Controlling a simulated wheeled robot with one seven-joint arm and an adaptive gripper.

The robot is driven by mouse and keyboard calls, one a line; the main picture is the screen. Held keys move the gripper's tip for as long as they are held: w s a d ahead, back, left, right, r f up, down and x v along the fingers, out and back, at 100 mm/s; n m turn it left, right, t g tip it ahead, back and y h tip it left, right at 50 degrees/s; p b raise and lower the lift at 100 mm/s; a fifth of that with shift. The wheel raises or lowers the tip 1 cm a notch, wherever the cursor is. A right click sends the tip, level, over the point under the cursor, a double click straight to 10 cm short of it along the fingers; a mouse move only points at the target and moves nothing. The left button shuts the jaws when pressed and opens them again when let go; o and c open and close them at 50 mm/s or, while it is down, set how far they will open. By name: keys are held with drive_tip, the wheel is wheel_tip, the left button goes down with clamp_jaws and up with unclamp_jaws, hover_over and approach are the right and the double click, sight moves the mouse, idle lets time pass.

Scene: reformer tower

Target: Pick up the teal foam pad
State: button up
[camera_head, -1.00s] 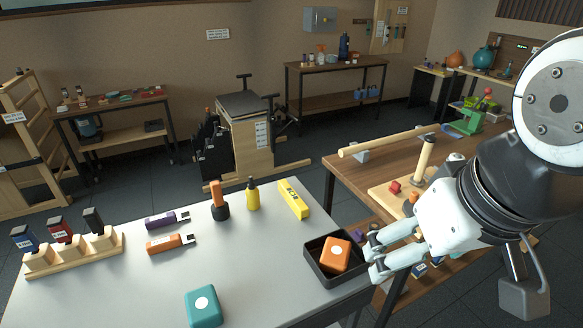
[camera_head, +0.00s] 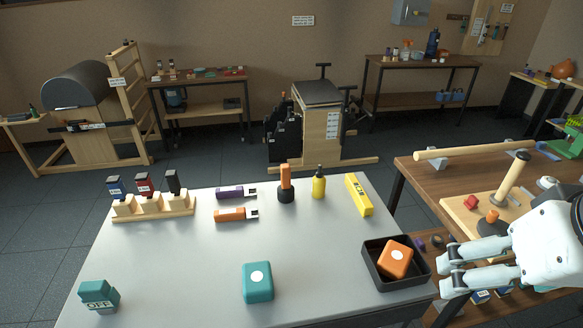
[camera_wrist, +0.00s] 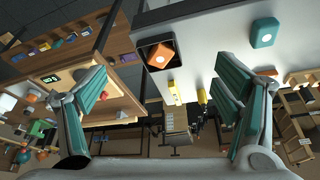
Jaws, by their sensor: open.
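A teal block with rounded edges and a white dot (camera_head: 258,283), which looks like the foam pad, lies on the grey table near its front middle. It also shows in the wrist view (camera_wrist: 265,33) at the top right. A second teal piece marked OFF (camera_head: 100,297) stands at the table's front left. My gripper (camera_head: 447,271) is open and empty, just right of the black tray and well to the right of the teal pad. Its two fingers (camera_wrist: 165,88) stand wide apart in the wrist view.
A black tray (camera_head: 372,276) with an orange block (camera_head: 395,259) sits between my gripper and the pad. Bottles, a yellow box (camera_head: 358,195), two tools and a wooden rack (camera_head: 153,209) stand along the back. The table around the pad is clear.

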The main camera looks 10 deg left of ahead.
drive_tip(key=o, duration=0.4)
drive_tip(key=shift+c, duration=0.2)
drive_tip(key=w+a+n+g, duration=0.1)
drive_tip(key=w+a+n, duration=0.45)
drive_tip(key=w, duration=0.25)
drive_tip(key=n+g+p, duration=0.2)
drive_tip(key=n+g, duration=0.1)
drive_tip(key=n, duration=1.3)
hover_over(257, 276)
wheel_tip(257, 276, down, 18)
drive_tip(key=r, duration=0.1)
drive_tip(key=f, duration=0.8)
drive_tip(key=shift+s+f+p, duration=0.1)
drive_tip(key=shift+s+p, duration=0.1)
drive_tip(key=shift+p, duration=0.1)
drive_tip(key=shift+w+f+p, duration=0.15)
drive_tip(key=shift+f+p, duration=0.25)
drive_tip(key=shift+f, duration=2.6)
